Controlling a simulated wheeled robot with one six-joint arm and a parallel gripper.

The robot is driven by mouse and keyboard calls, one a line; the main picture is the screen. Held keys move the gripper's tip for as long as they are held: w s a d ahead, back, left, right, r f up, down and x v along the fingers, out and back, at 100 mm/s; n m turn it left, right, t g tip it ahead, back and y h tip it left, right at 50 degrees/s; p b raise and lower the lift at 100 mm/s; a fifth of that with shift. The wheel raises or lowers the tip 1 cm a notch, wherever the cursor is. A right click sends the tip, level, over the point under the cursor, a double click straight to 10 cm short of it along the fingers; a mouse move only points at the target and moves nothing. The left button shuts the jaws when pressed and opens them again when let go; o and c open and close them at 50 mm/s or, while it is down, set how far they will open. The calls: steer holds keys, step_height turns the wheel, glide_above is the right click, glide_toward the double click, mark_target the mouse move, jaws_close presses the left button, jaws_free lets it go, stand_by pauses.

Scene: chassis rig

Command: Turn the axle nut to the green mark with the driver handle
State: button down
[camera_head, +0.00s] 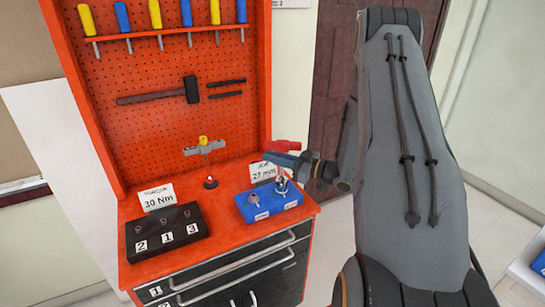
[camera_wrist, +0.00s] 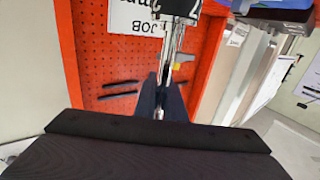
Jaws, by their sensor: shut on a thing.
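My gripper (camera_head: 275,158) is shut on a shiny metal shaft (camera_wrist: 174,48), with its dark fingers (camera_wrist: 160,102) around it in the wrist view. The shaft runs up to a black piece with a white marking (camera_wrist: 176,8). In the head view the gripper is above the blue tray (camera_head: 252,216), and a red handle-like part (camera_head: 284,145) shows just above the fingers. A grey T-handle with a yellow top (camera_head: 204,147) stands apart to the left on a round base. I cannot make out the axle nut or the green mark.
A black block numbered 2, 1, 3 (camera_head: 168,234) and a "30 Nm" card (camera_head: 158,196) stand on the red cart's left. A "27 mm" card (camera_head: 263,172) stands behind the tray. The pegboard (camera_head: 150,120) holds screwdrivers and a hammer (camera_head: 160,93).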

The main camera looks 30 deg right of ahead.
mark_target(280, 141)
steer(key=d+m+t+h, duration=0.1)
steer(key=m+h, duration=0.2)
steer(key=h, duration=0.2)
steer(key=d+m+t+h, duration=0.1)
steer(key=m+h, duration=0.3)
steer(key=h, duration=0.2)
steer(key=d+m+h, duration=0.1)
steer(key=m+h, duration=0.3)
steer(key=h, duration=0.1)
steer(key=shift+w+d+t+h, duration=0.25)
steer(key=shift+t+h, duration=0.15)
steer(key=shift+y, duration=0.3)
steer(key=shift+w+a+n+t+y, duration=0.1)
steer(key=shift+a+n+t+y, duration=0.1)
steer(key=shift+n+t+y, duration=0.3)
steer(key=shift+r, duration=0.3)
steer(key=shift+r+p, duration=1.6)
steer(key=shift+r, duration=0.65)
